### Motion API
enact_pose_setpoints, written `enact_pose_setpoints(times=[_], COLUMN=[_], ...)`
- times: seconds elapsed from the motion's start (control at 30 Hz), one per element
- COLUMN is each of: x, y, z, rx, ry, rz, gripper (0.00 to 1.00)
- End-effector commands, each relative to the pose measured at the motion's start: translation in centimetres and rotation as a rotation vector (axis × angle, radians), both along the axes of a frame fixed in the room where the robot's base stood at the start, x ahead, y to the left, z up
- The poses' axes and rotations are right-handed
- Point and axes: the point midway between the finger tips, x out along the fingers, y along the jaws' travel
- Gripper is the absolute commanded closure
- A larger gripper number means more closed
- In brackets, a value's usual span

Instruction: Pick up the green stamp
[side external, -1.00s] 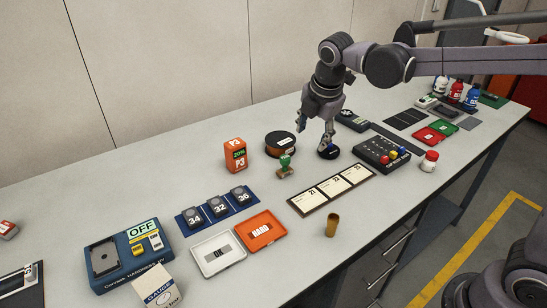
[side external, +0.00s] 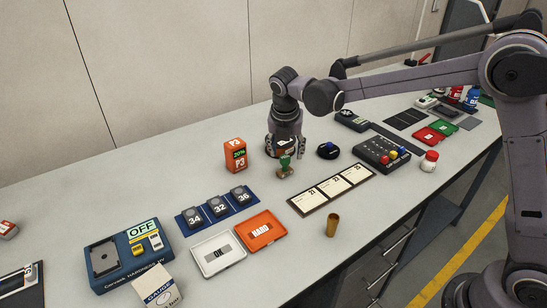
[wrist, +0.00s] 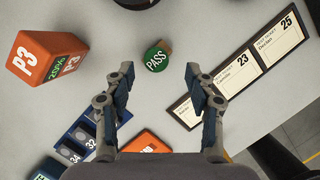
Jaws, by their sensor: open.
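The green stamp (side external: 285,164) stands upright on the grey table, with a brownish base under its green handle. In the wrist view its round green top (wrist: 156,59), marked PASS, faces the camera. It lies ahead of and between my two fingers. My gripper (wrist: 160,78) is open and empty, with a finger on each side. In the side view my gripper (side external: 286,153) hangs pointing down just behind and above the stamp. I cannot tell there whether it touches the stamp.
An orange P3 box (side external: 235,155) stands left of the stamp. A ticket board (side external: 331,190) lies to the right. Numbered blocks (side external: 217,207) and an orange HARD tray (side external: 260,230) lie in front.

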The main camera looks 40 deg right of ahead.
Motion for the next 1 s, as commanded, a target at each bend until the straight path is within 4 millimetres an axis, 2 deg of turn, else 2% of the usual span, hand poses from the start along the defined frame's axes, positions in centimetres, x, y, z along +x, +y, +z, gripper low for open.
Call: enact_pose_setpoints(times=[0.33,0.67,0.77,0.87,0.9,1.0], x=[1.4,1.5,1.5,1.5,1.5,1.5], y=[-0.7,-0.9,-0.9,-0.8,-0.8,-0.8], z=[-4.0,-4.8,-4.8,-4.8,-4.8,-4.8], rx=[0.0,0.0,0.0,0.0,0.0,0.0], ry=[0.0,0.0,0.0,0.0,0.0,0.0], rz=[-0.001,-0.001,-0.001,-0.001,-0.001,-0.001], gripper=[0.45,0.45,0.68,0.97,1.0,1.0])
